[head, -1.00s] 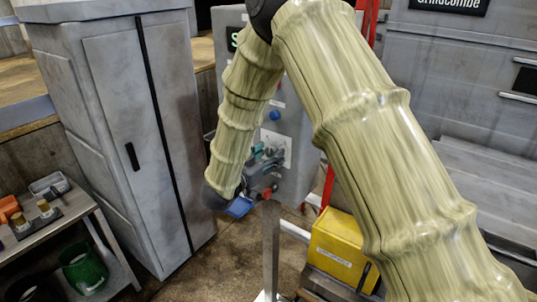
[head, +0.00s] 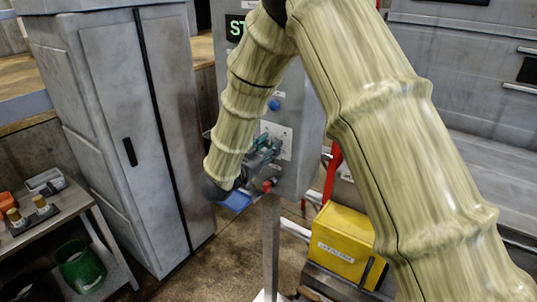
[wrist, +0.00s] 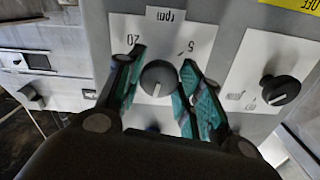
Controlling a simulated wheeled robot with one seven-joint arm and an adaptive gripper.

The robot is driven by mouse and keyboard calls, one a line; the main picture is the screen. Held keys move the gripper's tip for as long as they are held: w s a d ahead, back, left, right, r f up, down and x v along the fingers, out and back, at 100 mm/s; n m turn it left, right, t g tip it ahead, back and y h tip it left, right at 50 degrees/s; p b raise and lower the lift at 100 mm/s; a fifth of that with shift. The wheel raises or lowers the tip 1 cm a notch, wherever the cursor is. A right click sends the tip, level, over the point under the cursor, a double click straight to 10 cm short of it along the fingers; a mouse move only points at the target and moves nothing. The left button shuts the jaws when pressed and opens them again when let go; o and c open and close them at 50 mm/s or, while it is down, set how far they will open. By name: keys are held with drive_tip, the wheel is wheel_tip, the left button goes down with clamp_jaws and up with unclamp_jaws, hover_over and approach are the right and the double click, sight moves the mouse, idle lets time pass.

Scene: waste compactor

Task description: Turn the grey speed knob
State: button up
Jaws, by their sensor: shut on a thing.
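The grey speed knob (wrist: 159,78) is round with a pale pointer line. It sits on a white plate (wrist: 205,29) marked "rpm", 5 and 20, whose lettering appears upside down in the wrist view. My gripper (wrist: 162,64) has its teal-padded fingers on either side of the knob and is shut on it. In the head view my gripper (head: 266,146) is at the front of the grey control panel (head: 311,120), and the knob is hidden there by the gripper.
A second, black knob (wrist: 281,88) on its own plate is close to the right finger in the wrist view. The panel also has a blue button (head: 274,104) and a red part (head: 267,186). A yellow box (head: 345,243) stands lower right; a grey cabinet (head: 110,120) stands left.

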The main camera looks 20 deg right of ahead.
drive_tip(key=m+b, duration=0.1)
drive_tip(key=b, duration=0.2)
drive_tip(key=m+b, duration=0.2)
drive_tip(key=b, duration=0.1)
drive_tip(key=m+b, duration=0.2)
drive_tip(key=b, duration=0.1)
drive_tip(key=shift+f, duration=0.35)
drive_tip(key=m+b, duration=0.5)
drive_tip(key=b, duration=0.3)
drive_tip(key=shift+b, duration=0.4)
drive_tip(key=m+b, duration=0.3)
drive_tip(key=b, duration=0.3)
drive_tip(key=shift+m, duration=0.3)
drive_tip(key=m+b, duration=0.4)
drive_tip(key=b, duration=0.4)
drive_tip(key=m+b, duration=0.1)
drive_tip(key=b, duration=0.2)
drive_tip(key=shift+r+m, duration=0.2)
drive_tip(key=shift+m, duration=0.2)
drive_tip(key=shift+r+m+b, duration=0.2)
drive_tip(key=shift+m+b, duration=0.3)
drive_tip(key=shift+b, duration=0.2)
drive_tip(key=o, duration=1)
drive_tip(key=shift+o, duration=0.2)
